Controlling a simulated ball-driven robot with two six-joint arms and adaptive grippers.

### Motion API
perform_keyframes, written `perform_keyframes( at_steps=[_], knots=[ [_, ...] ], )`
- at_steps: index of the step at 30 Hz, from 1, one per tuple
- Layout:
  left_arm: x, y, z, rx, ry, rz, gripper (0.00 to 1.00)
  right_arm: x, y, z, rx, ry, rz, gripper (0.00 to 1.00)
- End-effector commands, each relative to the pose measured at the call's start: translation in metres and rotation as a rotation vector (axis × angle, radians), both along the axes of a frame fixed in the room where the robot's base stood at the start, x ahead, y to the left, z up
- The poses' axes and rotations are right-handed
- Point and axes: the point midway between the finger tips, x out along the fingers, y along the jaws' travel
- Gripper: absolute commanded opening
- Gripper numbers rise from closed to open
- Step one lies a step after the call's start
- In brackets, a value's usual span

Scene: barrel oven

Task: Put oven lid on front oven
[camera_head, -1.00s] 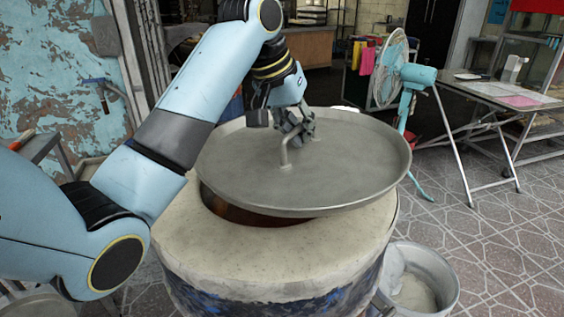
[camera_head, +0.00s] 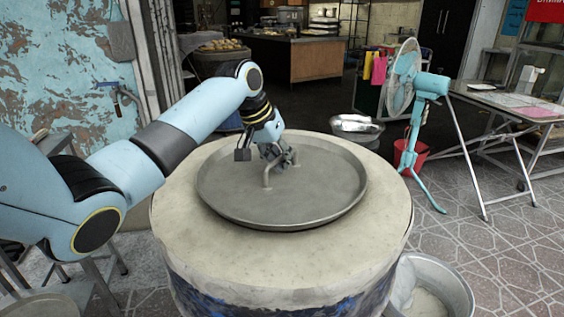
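The oven lid (camera_head: 318,198) is a round grey metal disc with a raised rim and a bar handle (camera_head: 267,178) on top. It lies flat, covering the mouth of the front oven (camera_head: 385,215), a pale drum with a dark blue patterned side. No opening shows around the lid's rim. My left gripper (camera_head: 277,157) comes in from the left and is shut on the lid's handle near its far end. Its fingers partly hide the handle. My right gripper is not in view.
A white bucket (camera_head: 448,283) stands at the oven's lower right. A blue fan (camera_head: 416,95), a red bucket (camera_head: 411,157) and a folding table (camera_head: 515,105) stand to the right. Another barrel (camera_head: 215,62) with food on top stands behind.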

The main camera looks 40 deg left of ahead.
Motion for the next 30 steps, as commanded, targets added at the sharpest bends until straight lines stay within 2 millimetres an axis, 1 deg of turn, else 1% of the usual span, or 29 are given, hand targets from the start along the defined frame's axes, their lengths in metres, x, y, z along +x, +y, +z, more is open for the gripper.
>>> perform_keyframes(
  at_steps=[6, 11, 15, 17, 18, 26, 28, 30],
  knots=[
    [0.001, 0.0, 0.002, 0.001, -0.006, -0.001, 0.0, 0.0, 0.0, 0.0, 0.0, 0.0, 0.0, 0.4],
    [0.001, 0.0, -0.002, 0.0, -0.003, -0.001, 0.01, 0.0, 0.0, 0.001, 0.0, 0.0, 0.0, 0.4],
    [0.001, 0.0, -0.002, 0.001, -0.003, 0.0, 0.19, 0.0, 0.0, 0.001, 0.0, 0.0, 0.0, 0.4],
    [0.001, 0.0, -0.002, 0.001, -0.003, 0.0, 0.27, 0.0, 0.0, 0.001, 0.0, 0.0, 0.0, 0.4],
    [0.001, 0.0, -0.002, 0.001, -0.003, 0.0, 0.29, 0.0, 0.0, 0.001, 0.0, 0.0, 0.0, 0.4],
    [0.001, 0.0, -0.001, 0.001, -0.003, 0.0, 0.29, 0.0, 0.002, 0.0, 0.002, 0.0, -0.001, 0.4],
    [-0.001, 0.001, 0.004, 0.002, -0.004, -0.001, 0.29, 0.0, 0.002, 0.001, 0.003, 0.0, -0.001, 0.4],
    [-0.004, 0.003, 0.014, 0.004, -0.006, -0.001, 0.29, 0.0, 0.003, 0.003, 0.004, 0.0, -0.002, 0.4]
  ],
)
